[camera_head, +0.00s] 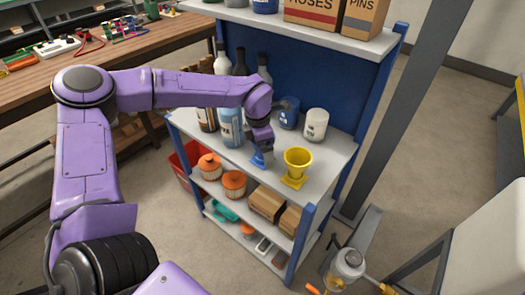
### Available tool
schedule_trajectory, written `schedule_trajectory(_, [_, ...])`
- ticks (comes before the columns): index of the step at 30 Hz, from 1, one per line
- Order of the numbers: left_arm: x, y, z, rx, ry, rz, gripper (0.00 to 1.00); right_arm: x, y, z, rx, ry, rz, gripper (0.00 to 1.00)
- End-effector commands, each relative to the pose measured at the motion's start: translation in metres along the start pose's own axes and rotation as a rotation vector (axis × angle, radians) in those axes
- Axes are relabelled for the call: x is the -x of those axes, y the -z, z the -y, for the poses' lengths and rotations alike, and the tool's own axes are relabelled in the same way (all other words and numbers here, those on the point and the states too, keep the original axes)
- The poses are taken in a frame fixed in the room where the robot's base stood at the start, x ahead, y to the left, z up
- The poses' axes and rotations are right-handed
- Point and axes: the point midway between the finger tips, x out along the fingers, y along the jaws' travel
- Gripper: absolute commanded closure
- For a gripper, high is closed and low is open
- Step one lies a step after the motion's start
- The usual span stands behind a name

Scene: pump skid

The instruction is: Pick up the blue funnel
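The blue funnel (262,159) stands on the upper surface of the blue-framed shelf unit (330,157), left of a yellow funnel (297,163). It is mostly hidden by my gripper, and only a lower blue part shows. My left gripper (262,148) comes down from above, right at the blue funnel. Its fingers are too small and covered to tell whether they are open or shut on it. My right gripper is not in view.
A blue jar (289,113) and a white jar (316,124) stand behind the gripper. Several bottles, one a light blue bottle (230,127), stand to its left. An upper shelf (300,30) with boxes overhangs the back. Lower shelves hold orange-lidded pots (234,184) and cartons (267,203).

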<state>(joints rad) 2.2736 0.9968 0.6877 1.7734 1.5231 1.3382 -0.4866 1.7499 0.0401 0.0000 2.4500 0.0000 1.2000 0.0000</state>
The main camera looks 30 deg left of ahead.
Motion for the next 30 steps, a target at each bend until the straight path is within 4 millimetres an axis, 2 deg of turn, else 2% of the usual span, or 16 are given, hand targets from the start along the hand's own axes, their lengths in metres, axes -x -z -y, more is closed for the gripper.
schedule_trajectory(1, [0.000,0.000,0.000,0.000,0.000,0.000,0.00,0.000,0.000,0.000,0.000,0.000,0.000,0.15])
schedule_trajectory(2, [0.000,0.000,0.000,0.000,0.000,0.000,0.06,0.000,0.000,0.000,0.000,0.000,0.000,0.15])
schedule_trajectory(6, [0.000,0.000,0.000,0.000,0.000,-0.001,0.52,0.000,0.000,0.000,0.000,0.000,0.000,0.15])
schedule_trajectory(7, [0.000,0.000,0.000,0.000,0.000,-0.001,0.60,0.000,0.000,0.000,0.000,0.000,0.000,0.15])
schedule_trajectory(15, [0.001,0.000,0.000,0.000,0.000,0.000,0.61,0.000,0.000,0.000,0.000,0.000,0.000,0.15])
schedule_trajectory(20, [0.015,-0.003,-0.001,0.000,-0.002,0.002,0.61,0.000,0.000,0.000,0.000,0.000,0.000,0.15])
schedule_trajectory(23, [0.035,-0.004,0.000,0.000,-0.003,0.004,0.61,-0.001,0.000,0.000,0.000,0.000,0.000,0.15])
schedule_trajectory(30, [0.099,0.026,0.043,-0.003,-0.002,0.009,0.61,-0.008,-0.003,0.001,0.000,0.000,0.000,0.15])
